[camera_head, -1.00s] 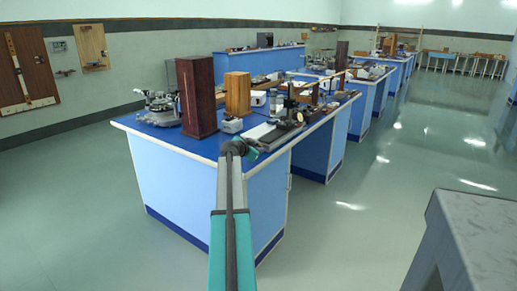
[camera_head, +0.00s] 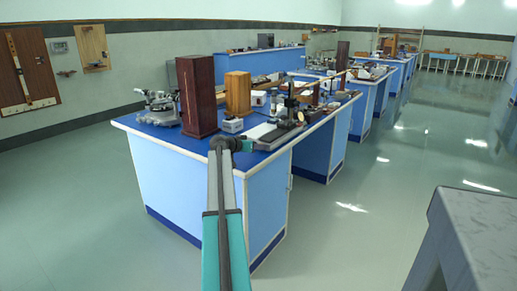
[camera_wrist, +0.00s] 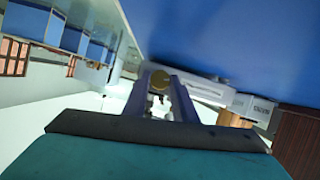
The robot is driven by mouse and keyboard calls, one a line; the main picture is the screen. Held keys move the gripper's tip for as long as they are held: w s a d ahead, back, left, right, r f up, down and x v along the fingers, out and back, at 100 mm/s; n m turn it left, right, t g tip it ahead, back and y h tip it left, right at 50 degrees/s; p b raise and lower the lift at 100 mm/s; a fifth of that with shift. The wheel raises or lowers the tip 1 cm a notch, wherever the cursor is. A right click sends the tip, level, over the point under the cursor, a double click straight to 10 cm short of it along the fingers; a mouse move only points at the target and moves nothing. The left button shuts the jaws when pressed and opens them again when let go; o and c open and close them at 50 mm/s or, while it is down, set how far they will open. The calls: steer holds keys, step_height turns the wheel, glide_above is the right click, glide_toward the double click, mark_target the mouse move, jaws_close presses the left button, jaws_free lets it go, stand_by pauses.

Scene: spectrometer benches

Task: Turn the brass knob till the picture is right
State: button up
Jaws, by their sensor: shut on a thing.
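The brass knob (camera_wrist: 159,79) shows in the wrist view as a small gold round end between the two fingers of my gripper (camera_wrist: 160,92). The fingers are shut on it, and they hide its sides. In the head view my wrist is at the near edge of the blue bench top, beside a dark instrument (camera_head: 272,132) with a long metal base and an upright column. The fingers and the knob are too small to make out there. The picture named in the task cannot be made out in either view.
A tall dark red wooden box (camera_head: 198,96) and a lighter wooden box (camera_head: 237,93) stand on the bench. A metal instrument (camera_head: 158,107) stands left of them. The blue bench top (camera_head: 150,130) is bare near its front left edge. A grey slab (camera_head: 480,225) stands at the lower right.

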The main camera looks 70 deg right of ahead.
steer(key=shift+a+f+n+g, duration=0.15)
steer(key=shift+n+g, duration=0.25)
steer(key=shift+n, duration=0.2)
steer(key=o, duration=1)
steer(key=shift+o, duration=0.2)
steer(key=shift+w+r, duration=0.15)
steer(key=shift+r, duration=0.05)
steer(key=v, duration=1.3)
steer(key=shift+w+a+r, duration=0.15)
steer(key=shift+a, duration=0.05)
